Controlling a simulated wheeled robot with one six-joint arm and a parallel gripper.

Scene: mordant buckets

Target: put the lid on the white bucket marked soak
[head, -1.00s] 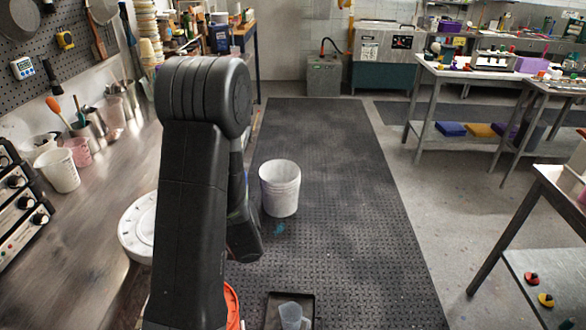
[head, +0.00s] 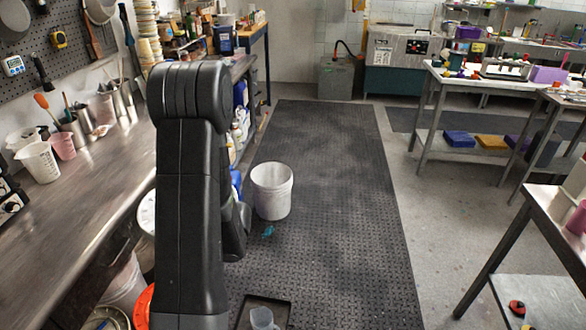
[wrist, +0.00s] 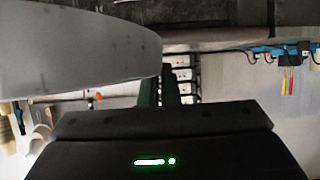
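A white round lid shows as a thin sliver (head: 146,212) left of my arm in the head view; the arm hides the rest. In the wrist view a large pale grey disc, which looks like this lid (wrist: 75,60), fills the upper left. My gripper (wrist: 168,88) is at the disc's right edge and appears shut on it. The head view does not show my gripper, hidden behind my arm. A white open bucket (head: 272,192) stands upright on the black mat, right of my arm. No marking on it is readable.
A metal counter (head: 85,225) runs along the left. Below it are another white bucket (head: 125,286), an orange-rimmed bucket (head: 141,308) and a further rim. A dark tray (head: 247,310) with a clear jug (head: 263,319) lies on the mat (head: 335,230). The mat's right side is clear.

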